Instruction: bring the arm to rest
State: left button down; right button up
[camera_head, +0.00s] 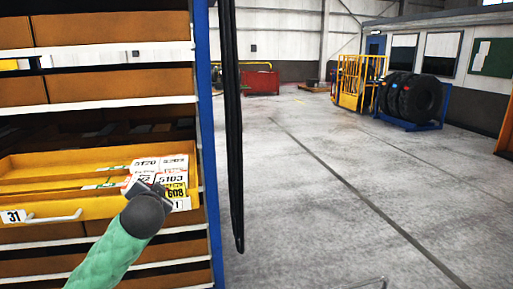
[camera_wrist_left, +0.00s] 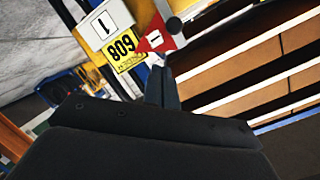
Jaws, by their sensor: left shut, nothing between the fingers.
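My left arm, in a green sleeve, comes in from the lower left of the head view. My left gripper (camera_head: 148,187) is in front of the right end of an open yellow drawer (camera_head: 97,207), partly hidden behind my dark wrist. In the wrist view the left gripper (camera_wrist_left: 160,88) has its fingers together with nothing between them. A yellow tag reading 608 (camera_wrist_left: 124,47) shows just beyond the fingers, beside a white tag with a 1 (camera_wrist_left: 103,27) and a red and white tag (camera_wrist_left: 156,40). I cannot tell whether the fingers touch anything. My right gripper is not seen.
The drawer holds white numbered pieces (camera_head: 161,163) and sits in a shelf rack with a blue post (camera_head: 208,150). A black vertical strip (camera_head: 230,120) hangs right of it. Open concrete floor (camera_head: 320,200) lies right; tires (camera_head: 415,98) and a yellow cage (camera_head: 358,82) stand far back.

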pick_arm(q)
jog(key=s+d+f+g+h, duration=0.2)
jog(key=s+d+f, duration=0.1)
jog(key=s+f, duration=0.4)
jog(key=s+d+f+n+g+h, duration=0.15)
jog(key=s+d+f, duration=0.25)
jog(key=f, duration=0.6)
jog(key=s+d+f+g+h, duration=0.1)
jog(key=s+d+f+g, duration=0.2)
jog(key=s+f, duration=0.4)
jog(key=s+d+f+n+g, duration=0.1)
jog(key=s+d+f+g, duration=0.1)
jog(key=s+f, duration=0.8)
jog(key=s+d+f+g+h, duration=0.1)
jog(key=s+f+g, duration=0.3)
jog(key=s+f, duration=0.6)
jog(key=s+d+p, duration=0.1)
jog(key=s, duration=0.4)
jog(key=shift+s+d+f+n, duration=0.15)
jog(key=shift+d+f+n, duration=0.05)
jog(key=shift+d+n, duration=0.15)
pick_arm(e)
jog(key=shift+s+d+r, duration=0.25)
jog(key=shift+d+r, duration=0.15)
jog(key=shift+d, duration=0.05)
